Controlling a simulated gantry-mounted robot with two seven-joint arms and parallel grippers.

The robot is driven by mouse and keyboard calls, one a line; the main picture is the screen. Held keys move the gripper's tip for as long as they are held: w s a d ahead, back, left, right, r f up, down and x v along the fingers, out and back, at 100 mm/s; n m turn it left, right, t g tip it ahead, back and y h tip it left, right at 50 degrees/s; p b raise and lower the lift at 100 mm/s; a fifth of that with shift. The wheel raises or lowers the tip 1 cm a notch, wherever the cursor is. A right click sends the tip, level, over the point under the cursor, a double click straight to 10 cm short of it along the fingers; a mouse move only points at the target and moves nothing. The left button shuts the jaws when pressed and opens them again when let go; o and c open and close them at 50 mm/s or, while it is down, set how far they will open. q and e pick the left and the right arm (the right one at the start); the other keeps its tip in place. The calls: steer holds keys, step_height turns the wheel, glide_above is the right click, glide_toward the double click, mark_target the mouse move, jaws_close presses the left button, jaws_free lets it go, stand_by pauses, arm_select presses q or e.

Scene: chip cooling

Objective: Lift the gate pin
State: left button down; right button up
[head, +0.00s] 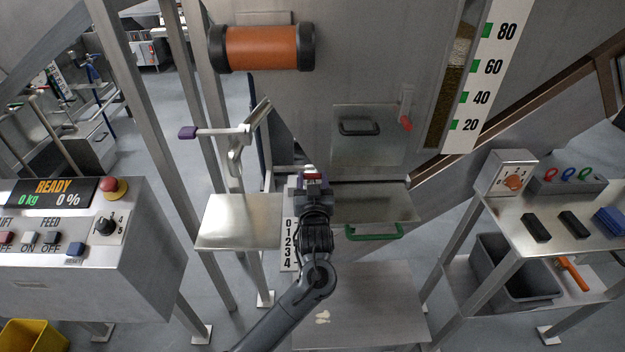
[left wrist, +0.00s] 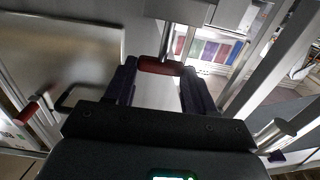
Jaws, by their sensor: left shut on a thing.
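My left gripper (head: 312,182) reaches up the middle of the head view, in front of the hopper, beside the 0 to 4 scale (head: 288,243). It is shut on the red grip of the gate pin (head: 313,176). In the left wrist view the red grip (left wrist: 160,66) lies crosswise between the two dark purple fingers, and a grey metal post rises behind it. Whether the pin is seated or raised I cannot tell. The slide gate with the green handle (head: 374,232) is just right of the gripper. My right gripper is not in view.
A steel shelf (head: 238,222) is left of the arm; a lever with a purple end (head: 188,132) projects above it. A control box (head: 88,240) stands at left. At right is a table (head: 520,215) with dark blocks. A hatch (head: 368,140) is above the gate.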

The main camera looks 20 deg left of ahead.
arm_select(q)
steer(key=shift+c, duration=1.8)
jaws_free()
steer(key=shift+s+d, duration=0.25)
steer(key=shift+s, duration=0.25)
steer(key=p+v, duration=0.2)
steer(key=v, duration=0.7)
steer(key=shift+s+p, duration=0.35)
steer(key=shift+d, duration=0.1)
